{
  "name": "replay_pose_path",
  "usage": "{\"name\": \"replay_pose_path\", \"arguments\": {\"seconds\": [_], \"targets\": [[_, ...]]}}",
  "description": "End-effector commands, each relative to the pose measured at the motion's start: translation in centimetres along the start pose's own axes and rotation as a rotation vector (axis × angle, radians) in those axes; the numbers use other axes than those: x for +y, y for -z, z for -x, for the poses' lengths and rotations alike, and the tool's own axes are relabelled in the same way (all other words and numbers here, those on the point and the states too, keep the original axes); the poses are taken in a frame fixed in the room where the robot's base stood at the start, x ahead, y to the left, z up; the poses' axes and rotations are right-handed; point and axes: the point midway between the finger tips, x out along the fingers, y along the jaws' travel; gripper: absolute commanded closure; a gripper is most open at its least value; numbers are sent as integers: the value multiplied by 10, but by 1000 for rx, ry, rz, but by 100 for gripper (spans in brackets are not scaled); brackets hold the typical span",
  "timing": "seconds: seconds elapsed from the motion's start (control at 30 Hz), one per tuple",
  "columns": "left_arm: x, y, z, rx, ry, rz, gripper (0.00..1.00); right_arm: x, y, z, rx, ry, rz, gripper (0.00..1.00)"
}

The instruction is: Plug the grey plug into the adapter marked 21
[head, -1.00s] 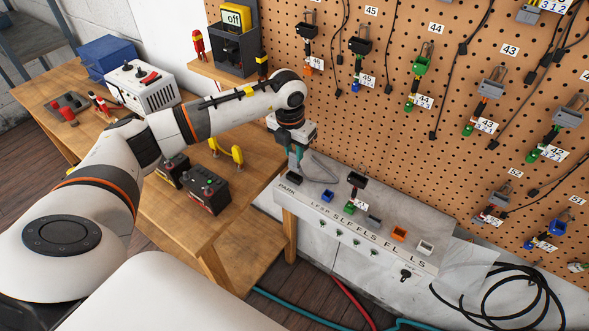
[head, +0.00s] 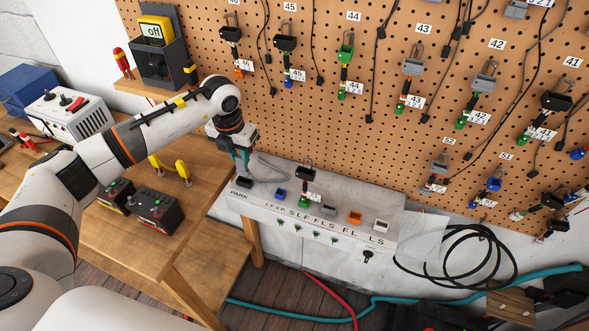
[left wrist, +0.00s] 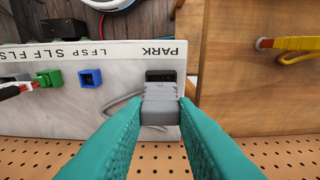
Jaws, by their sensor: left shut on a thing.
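My left gripper (head: 241,160) is shut on the grey plug (left wrist: 160,105), over the left end of the grey panel box. In the left wrist view its teal fingers (left wrist: 160,112) pinch the plug's sides. The plug's front is at the black socket (left wrist: 160,75) by the PARK label; I cannot tell whether it is inside. A grey cable (head: 268,170) loops beside it. An adapter (head: 306,180) with a black upper body stands upright at the green socket; its tag is too small to read. I cannot make out a mark 21 anywhere. My right gripper is not in view.
The panel box (head: 225,201) also has blue (head: 280,194), orange (head: 355,218) and white (head: 380,226) sockets. Behind it, a pegboard (head: 300,110) carries several hanging adapters and cables. Two batteries (head: 157,210) and a yellow-handled tool (head: 183,170) are on the wooden bench left.

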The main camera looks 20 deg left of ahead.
Motion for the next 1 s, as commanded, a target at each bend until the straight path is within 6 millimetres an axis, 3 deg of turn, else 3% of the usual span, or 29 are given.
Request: {"name": "replay_pose_path", "arguments": {"seconds": [0.17, 0.43, 0.6, 0.77, 1.0], "targets": [[36, 9, 28, 0, -18, -22, 94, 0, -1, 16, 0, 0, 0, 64], [125, 16, 100, -8, -29, -75, 94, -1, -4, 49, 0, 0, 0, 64], [160, 17, 132, -5, -12, -56, 94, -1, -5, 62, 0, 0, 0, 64], [173, 18, 143, -1, 0, -9, 94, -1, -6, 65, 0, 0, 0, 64], [175, 15, 121, 0, 1, 0, 94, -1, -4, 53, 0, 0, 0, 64]]}}
